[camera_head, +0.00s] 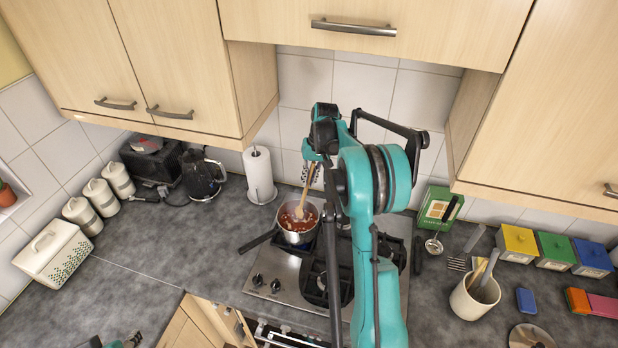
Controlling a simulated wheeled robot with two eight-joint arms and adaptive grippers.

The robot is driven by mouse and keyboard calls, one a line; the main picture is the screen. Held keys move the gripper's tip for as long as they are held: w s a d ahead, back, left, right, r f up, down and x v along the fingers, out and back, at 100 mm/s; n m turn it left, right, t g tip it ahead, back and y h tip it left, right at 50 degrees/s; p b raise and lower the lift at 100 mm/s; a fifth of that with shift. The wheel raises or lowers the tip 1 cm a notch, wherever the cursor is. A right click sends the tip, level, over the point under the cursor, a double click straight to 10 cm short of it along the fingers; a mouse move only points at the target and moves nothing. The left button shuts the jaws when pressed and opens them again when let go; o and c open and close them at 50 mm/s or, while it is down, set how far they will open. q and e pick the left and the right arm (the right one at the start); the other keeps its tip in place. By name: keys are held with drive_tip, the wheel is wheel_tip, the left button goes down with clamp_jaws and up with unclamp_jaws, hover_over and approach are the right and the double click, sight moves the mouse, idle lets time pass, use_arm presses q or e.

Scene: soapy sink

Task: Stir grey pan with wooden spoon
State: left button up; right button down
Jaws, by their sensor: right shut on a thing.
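The grey pan (281,228) stands on the hob's back left burner, its dark handle pointing to the lower left. It holds reddish-brown food. My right gripper (314,160) is above the pan, pointing down and shut on the wooden spoon (305,194). The spoon slants down to the left, and its lower end is in the food. My arm hides part of the hob to the right of the pan. A small part of my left gripper (124,342) shows at the bottom left edge, away from the pan; its fingers are not clear.
The hob (272,268) has free burners in front. A paper towel roll (258,172) and kettle (202,176) stand left of the pan. A utensil pot (468,302), ladle (434,244) and green box (438,205) are on the right.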

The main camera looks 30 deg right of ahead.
wheel_tip(320, 180, down, 7)
drive_tip(key=b, duration=0.5)
idle(0.6)
